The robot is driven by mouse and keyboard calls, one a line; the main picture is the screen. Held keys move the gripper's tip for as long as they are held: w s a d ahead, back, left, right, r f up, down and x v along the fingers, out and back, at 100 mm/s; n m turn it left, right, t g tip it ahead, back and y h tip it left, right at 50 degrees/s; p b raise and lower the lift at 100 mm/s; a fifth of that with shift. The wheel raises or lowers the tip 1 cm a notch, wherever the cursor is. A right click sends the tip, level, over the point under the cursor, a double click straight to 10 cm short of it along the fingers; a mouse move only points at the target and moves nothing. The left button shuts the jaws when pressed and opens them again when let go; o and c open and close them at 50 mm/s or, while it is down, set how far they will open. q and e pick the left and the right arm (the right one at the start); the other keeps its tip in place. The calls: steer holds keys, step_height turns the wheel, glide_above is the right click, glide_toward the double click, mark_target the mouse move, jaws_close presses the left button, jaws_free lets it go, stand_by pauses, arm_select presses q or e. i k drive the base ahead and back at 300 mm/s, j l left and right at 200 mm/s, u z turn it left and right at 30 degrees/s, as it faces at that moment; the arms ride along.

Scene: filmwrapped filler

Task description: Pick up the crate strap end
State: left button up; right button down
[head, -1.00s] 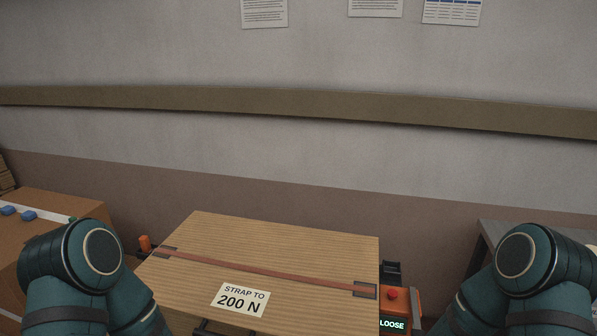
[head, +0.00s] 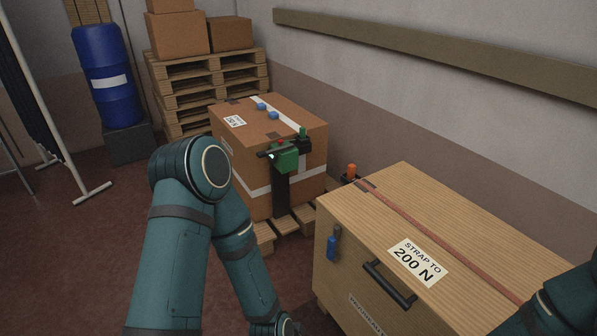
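The wooden crate (head: 470,225) stands at the lower right in the head view, with a label reading "STRAP TO 200 N" (head: 418,262) on its lid. An orange-red strap (head: 425,230) runs flat along the lid. An upright orange piece (head: 351,170) sits in a dark holder at the crate's far left corner; I cannot tell whether it is the strap end. The strap's other end is hidden by my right arm or out of frame. My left gripper (head: 278,326) is only partly in view at the bottom edge, left of the crate, fingers not visible. My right gripper is out of view.
A brown carton (head: 225,155) with white bands and a green tool (head: 286,158) stands on a pallet behind the crate. Stacked pallets (head: 195,100), a blue drum (head: 106,75) and a white-legged stand (head: 95,193) are farther left. Open floor (head: 75,260) lies left.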

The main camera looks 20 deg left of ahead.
mark_target(352, 167)
steer(key=u, duration=0.25)
steer(key=z, duration=0.65)
steer(key=j+z, duration=0.15)
steer(key=z, duration=0.25)
steer(key=i+j+z, duration=0.1)
steer(key=z, duration=0.35)
steer(key=j+z, duration=0.25)
steer(key=z, duration=0.15)
steer(key=j+z, duration=0.35)
steer(key=k+j+z, duration=0.1)
steer(key=j+z, duration=0.25)
steer(key=j, duration=0.2)
steer(key=k+j+z, duration=0.15)
steer(key=j, duration=0.15)
steer(key=j+z, duration=0.15)
steer(key=j, duration=0.15)
steer(key=k+j+z, duration=0.15)
steer(key=k+j, duration=0.2)
steer(key=j, duration=0.2)
steer(key=k+j+z, duration=0.1)
steer(key=j, duration=0.25)
steer(key=k+j, duration=0.25)
steer(key=j, duration=0.15)
steer(key=k+j, duration=0.2)
steer(key=j, duration=0.15)
steer(key=k+j+z, duration=0.1)
steer(key=j, duration=0.25)
steer(key=i+j, duration=0.1)
steer(key=j, duration=0.4)
